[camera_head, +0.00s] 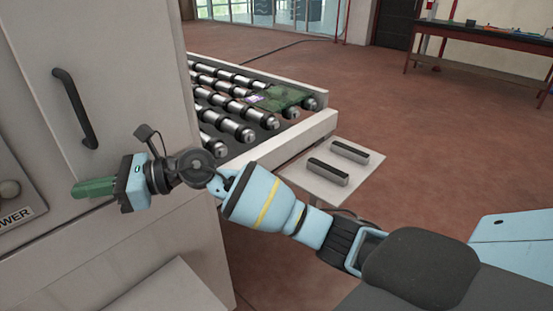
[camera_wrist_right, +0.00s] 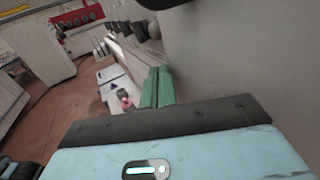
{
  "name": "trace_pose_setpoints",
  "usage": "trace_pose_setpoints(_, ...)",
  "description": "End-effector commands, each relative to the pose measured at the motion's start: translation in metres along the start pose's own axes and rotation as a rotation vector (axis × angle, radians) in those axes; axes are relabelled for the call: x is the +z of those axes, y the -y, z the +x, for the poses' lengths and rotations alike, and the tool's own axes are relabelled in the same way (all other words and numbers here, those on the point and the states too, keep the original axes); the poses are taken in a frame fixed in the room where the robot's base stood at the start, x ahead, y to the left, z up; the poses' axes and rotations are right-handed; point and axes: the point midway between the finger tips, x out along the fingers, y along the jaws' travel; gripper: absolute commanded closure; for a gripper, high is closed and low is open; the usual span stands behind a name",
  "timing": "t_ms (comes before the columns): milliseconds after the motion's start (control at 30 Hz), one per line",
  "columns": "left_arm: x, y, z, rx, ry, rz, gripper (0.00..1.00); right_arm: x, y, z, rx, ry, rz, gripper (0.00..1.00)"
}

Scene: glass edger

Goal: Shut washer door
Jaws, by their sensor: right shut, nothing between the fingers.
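The washer door (camera_head: 125,60) is the pale beige panel at the upper left of the head view, with a dark bar handle (camera_head: 75,108). I cannot tell whether the door sits fully flush with the casing. My right gripper (camera_head: 92,187) is in front of the panel, below and near the handle, with its green fingers shut and empty, pointing left. Whether the fingertips touch the panel is unclear. In the right wrist view the green fingers (camera_wrist_right: 156,88) are together beside a pale grey surface. My left gripper is not in view.
A roller conveyor (camera_head: 320,128) extends to the right of the washer, with a greenish sheet (camera_head: 282,97) on it. A small side shelf (camera_head: 367,160) holds two dark-topped blocks. A red-framed workbench (camera_head: 480,73) stands far right. Open floor lies between.

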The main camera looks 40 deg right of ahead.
Motion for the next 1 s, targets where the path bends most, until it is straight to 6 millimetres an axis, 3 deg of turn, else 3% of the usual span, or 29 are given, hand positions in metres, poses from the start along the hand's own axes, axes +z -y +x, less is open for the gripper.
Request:
trace_pose_setpoints(400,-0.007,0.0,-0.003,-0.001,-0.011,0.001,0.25,0.002,0.026,0.023,-0.123,0.001,-0.003,1.0)
trace_pose_setpoints(1000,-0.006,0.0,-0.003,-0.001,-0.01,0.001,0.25,0.001,0.029,0.025,-0.135,0.0,-0.001,1.0)
